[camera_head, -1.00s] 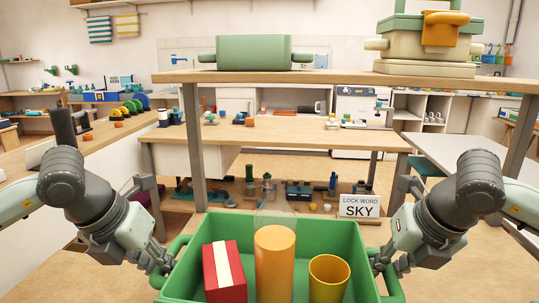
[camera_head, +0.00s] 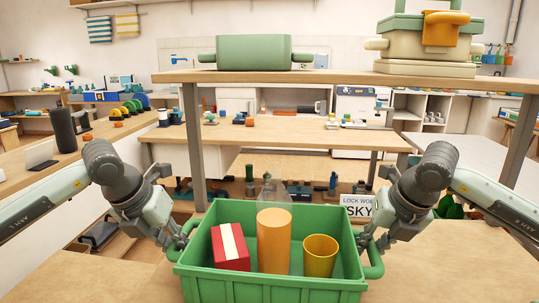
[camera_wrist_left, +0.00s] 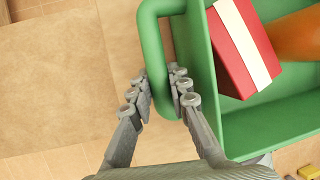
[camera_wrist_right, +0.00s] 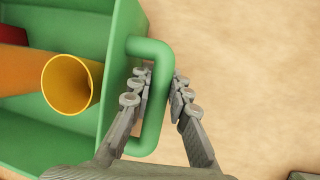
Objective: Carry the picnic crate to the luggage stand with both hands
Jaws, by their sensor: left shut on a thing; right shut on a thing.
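The green picnic crate (camera_head: 270,291) is in the lower middle of the head view, roughly level. It holds a red box with a white stripe (camera_head: 231,247), an orange cylinder (camera_head: 274,243) and a yellow cup (camera_head: 320,256). My left gripper (camera_head: 183,243) is shut on the crate's left handle, with a finger on each side of the bar (camera_wrist_left: 152,45). My right gripper (camera_head: 370,245) is shut on the right handle, likewise around its bar (camera_wrist_right: 152,120). I cannot tell whether the crate touches the wooden surface below. I cannot identify the luggage stand with certainty.
A high wooden shelf (camera_head: 330,77) beyond the crate carries a green lidded container (camera_head: 253,52) and stacked cream cases (camera_head: 425,67). A sign reading LOCK WORD SKY (camera_head: 355,206) is partly hidden by my right arm. Bare wooden surface (camera_head: 450,265) lies at the right.

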